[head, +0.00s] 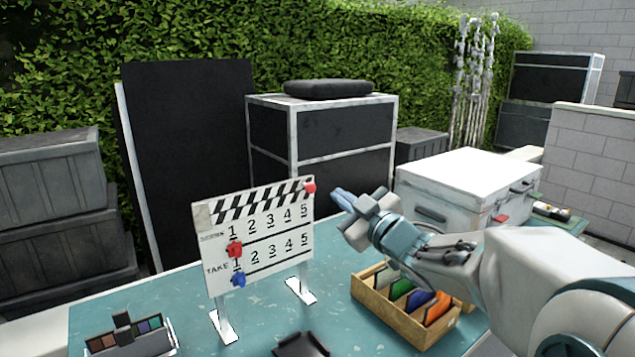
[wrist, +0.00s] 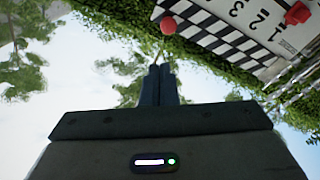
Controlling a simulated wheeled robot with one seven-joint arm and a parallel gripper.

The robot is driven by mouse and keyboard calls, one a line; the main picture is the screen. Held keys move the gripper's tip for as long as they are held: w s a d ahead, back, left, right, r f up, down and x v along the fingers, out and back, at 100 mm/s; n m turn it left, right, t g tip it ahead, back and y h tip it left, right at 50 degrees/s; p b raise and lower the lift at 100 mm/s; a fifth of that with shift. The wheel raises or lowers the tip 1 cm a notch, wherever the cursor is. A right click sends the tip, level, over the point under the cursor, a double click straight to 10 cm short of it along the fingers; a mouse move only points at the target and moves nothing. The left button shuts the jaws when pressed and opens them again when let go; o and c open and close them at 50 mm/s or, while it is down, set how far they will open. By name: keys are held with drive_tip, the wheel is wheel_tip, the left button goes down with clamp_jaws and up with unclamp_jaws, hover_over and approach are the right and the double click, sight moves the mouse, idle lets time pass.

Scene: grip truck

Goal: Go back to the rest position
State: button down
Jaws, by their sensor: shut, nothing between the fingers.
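My gripper (head: 343,198) is raised above the teal table (head: 180,278), to the right of the clapperboard (head: 262,236) and apart from it. Its fingers are shut and hold nothing; they show together in the wrist view (wrist: 158,84). The clapperboard stands upright on two white feet, with rows numbered 1 to 5. A red clip (head: 234,250) and a blue clip (head: 239,279) sit by the 1 of the two rows. A red ball (head: 310,188) is at its top right corner and also shows in the wrist view (wrist: 169,25).
A wooden box (head: 392,324) with coloured pieces stands below my arm. A white case (head: 470,185) stands behind my arm at right. A small tray with coloured swatches (head: 130,338) is at the front left, and a dark flat object (head: 301,345) lies at the front edge.

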drive_tip(key=s+d+f+m+g+h+p, duration=0.1)
drive_tip(key=s+d+f+m+g+h, duration=0.3)
drive_tip(key=s+d+f+m+h, duration=0.55)
drive_tip(key=s+f+m+g, duration=0.1)
drive_tip(key=s+f+g, duration=0.3)
drive_tip(key=s, duration=0.4)
drive_tip(key=s+f+m+g+h, duration=0.1)
drive_tip(key=s+f+m+g, duration=0.1)
drive_tip(key=s+f+g, duration=0.3)
drive_tip(key=s+p, duration=0.1)
drive_tip(key=s, duration=0.3)
drive_tip(key=shift+s+f, duration=0.15)
drive_tip(key=shift+s, duration=0.1)
